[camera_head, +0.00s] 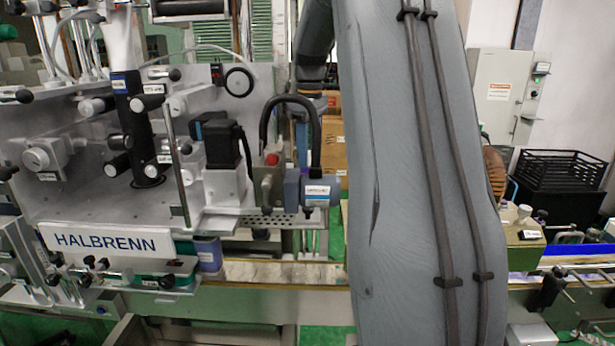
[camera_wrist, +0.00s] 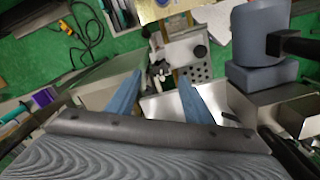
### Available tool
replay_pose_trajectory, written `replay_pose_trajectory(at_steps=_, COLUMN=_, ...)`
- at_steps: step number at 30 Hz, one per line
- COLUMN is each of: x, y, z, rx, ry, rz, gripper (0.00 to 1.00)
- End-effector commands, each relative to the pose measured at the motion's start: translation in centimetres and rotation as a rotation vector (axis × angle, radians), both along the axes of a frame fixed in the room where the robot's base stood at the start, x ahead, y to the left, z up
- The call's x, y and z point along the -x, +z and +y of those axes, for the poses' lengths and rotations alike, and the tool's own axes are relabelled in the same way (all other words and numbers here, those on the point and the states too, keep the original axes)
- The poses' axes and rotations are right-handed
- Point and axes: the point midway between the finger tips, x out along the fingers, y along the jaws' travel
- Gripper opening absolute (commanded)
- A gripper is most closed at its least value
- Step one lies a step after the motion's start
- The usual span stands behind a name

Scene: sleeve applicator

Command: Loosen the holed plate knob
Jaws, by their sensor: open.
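A plate with rows of holes (camera_head: 283,220) juts from the machine's right side in the head view, with a dark knob (camera_head: 261,234) just below it. In the wrist view the holed plate (camera_wrist: 196,74) lies ahead, slightly right of centre. The fingertips appear short of the plate, with no clear contact. I cannot make out the gripper in the head view.
A grey-blue motor block (camera_head: 315,190) stands right beside the holed plate, and a blue-grey cylinder (camera_wrist: 258,32) is close at right in the wrist view. A conveyor (camera_head: 280,272) runs below. A black crate (camera_head: 560,171) stands at far right. My arm covers the centre right.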

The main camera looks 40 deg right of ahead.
Motion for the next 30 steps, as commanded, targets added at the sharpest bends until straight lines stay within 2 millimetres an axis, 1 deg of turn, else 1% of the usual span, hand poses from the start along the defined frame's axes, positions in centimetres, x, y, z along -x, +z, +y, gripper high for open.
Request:
replay_pose_trajectory(at_steps=6, x=0.2, y=-3.4, z=0.1, rx=-0.002, ry=0.001, rz=0.007, gripper=0.47)
replay_pose_trajectory(at_steps=9, x=0.2, y=-4.7, z=0.1, rx=-0.002, ry=0.001, rz=0.007, gripper=0.47)
replay_pose_trajectory(at_steps=12, x=0.2, y=-5.6, z=0.1, rx=-0.002, ry=0.002, rz=0.005, gripper=0.47)
replay_pose_trajectory(at_steps=16, x=0.2, y=-6.3, z=0.1, rx=0.0, ry=0.002, rz=0.004, gripper=0.47)
replay_pose_trajectory(at_steps=23, x=0.2, y=-6.4, z=0.2, rx=0.0, ry=0.002, rz=0.004, gripper=0.47)
replay_pose_trajectory(at_steps=24, x=0.2, y=-6.4, z=0.2, rx=0.0, ry=0.002, rz=0.004, gripper=0.44)
replay_pose_trajectory(at_steps=26, x=0.2, y=-6.4, z=0.1, rx=0.0, ry=0.002, rz=0.004, gripper=0.34)
replay_pose_trajectory(at_steps=30, x=0.2, y=-6.4, z=0.2, rx=0.0, ry=0.002, rz=0.004, gripper=0.1)
